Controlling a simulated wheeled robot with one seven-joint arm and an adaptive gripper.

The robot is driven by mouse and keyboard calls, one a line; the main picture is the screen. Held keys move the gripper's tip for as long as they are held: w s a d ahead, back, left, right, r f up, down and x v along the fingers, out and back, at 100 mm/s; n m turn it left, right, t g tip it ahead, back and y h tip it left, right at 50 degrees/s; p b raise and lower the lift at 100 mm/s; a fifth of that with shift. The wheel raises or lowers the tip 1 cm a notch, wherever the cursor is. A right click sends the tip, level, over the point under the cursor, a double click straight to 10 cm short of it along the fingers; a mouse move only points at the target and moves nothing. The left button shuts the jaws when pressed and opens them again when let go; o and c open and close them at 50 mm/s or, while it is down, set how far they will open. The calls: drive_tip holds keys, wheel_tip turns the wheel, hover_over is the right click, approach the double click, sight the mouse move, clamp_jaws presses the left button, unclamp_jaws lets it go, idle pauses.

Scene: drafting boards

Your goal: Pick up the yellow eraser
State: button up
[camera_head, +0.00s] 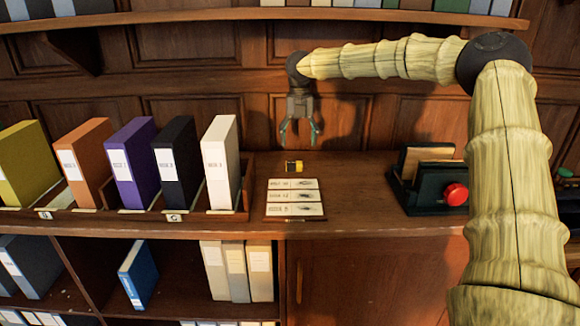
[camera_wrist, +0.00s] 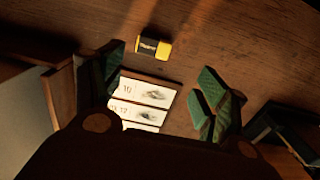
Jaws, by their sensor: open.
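The yellow eraser (camera_head: 293,166) is a small block with a dark sleeve, lying on the wooden shelf top just behind a card with several label rows. It also shows in the wrist view (camera_wrist: 153,45), above the card and clear of both fingers. My gripper (camera_head: 300,138) is open and empty, pointing down above the shelf top, over or slightly behind the eraser in the head view. In the wrist view its green-padded fingers (camera_wrist: 160,93) stand apart on either side of the card, with the eraser beyond them.
The label card (camera_head: 295,203) lies in front of the eraser. A rack of upright binders (camera_head: 222,165) stands to the left. A dark device with a red knob (camera_head: 455,194) stands to the right. Shelf top between card and device is bare (camera_head: 358,195). A panelled wall rises behind.

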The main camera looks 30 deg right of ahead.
sight(294, 163)
drive_tip(key=shift+s+d+f, duration=0.1)
drive_tip(key=shift+s+f, duration=0.1)
drive_tip(key=shift+f, duration=0.8)
drive_tip(key=shift+w+a+f, duration=0.25)
drive_tip(key=shift+w+f, duration=0.9)
drive_tip(key=shift+f, duration=0.1)
drive_tip(key=shift+s+a+f+p, duration=0.2)
drive_tip(key=shift+s+f+p, duration=0.1)
drive_tip(key=shift+s+f, duration=0.45)
drive_tip(key=f, duration=0.1)
drive_tip(key=w+f, duration=0.1)
drive_tip(key=f, duration=0.1)
drive_tip(key=shift+w, duration=0.1)
drive_tip(key=shift+s+r, duration=0.2)
drive_tip(key=shift+s, duration=0.05)
drive_tip(key=shift+c, duration=0.2)
drive_tip(key=shift+w, duration=0.1)
drive_tip(key=c, duration=1.1)
drive_tip(key=shift+o, duration=0.2)
